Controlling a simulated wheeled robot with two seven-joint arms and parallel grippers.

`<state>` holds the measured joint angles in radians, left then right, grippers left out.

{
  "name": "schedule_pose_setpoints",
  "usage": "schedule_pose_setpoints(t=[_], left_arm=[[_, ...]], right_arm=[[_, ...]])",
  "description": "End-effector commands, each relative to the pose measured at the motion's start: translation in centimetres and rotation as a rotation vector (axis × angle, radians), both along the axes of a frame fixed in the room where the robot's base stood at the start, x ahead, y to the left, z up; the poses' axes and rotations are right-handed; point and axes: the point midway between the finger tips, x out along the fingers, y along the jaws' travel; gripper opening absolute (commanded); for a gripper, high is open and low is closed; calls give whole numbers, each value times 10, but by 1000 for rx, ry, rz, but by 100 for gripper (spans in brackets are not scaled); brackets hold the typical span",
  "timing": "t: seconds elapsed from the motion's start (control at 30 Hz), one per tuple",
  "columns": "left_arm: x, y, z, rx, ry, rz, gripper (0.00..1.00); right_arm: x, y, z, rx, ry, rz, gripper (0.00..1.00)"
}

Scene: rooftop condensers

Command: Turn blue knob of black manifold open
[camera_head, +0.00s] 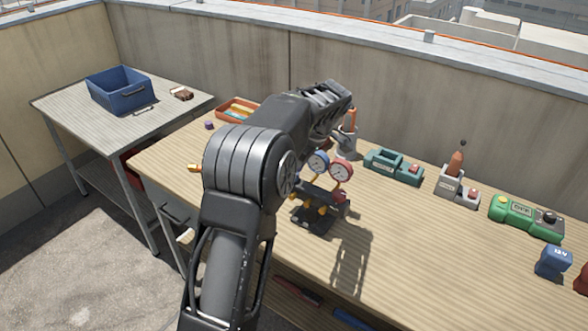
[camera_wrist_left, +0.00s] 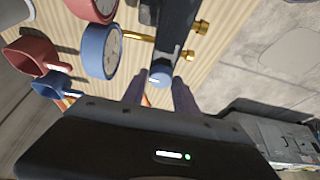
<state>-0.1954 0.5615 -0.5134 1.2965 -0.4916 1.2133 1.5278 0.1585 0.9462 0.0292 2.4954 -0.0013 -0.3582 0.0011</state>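The black manifold (camera_head: 318,213) stands on the wooden workbench, with a blue gauge (camera_head: 318,162) and a red gauge (camera_head: 341,170) on top. In the left wrist view the manifold's black body (camera_wrist_left: 174,30) shows with its blue gauge (camera_wrist_left: 100,50), and the blue knob (camera_wrist_left: 160,79) is at its near end. My left gripper (camera_wrist_left: 160,88) is open, with its dark fingers on either side of the blue knob; I cannot tell whether they touch it. My left arm hides that gripper and the knob in the head view. My right gripper is not in view.
Brass fittings (camera_wrist_left: 200,27) stick out beside the knob. A green-grey tool (camera_head: 392,167), a grey device with an orange cone (camera_head: 455,178) and a green device (camera_head: 525,216) stand along the back right. A blue bin (camera_head: 118,90) sits on the left table.

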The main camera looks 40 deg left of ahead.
Motion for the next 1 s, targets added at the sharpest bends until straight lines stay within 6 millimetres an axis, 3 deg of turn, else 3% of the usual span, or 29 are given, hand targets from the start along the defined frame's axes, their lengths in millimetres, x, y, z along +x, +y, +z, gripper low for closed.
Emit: schedule_pose_setpoints(t=[0.2,0.57,1.0], left_arm=[[0,0,0,0,1,-1,53],[0,-2,5,1,-1,-1,53],[1,-26,63,0,-1,-1,53]], right_arm=[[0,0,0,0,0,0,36],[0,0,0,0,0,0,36],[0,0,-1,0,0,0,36]])
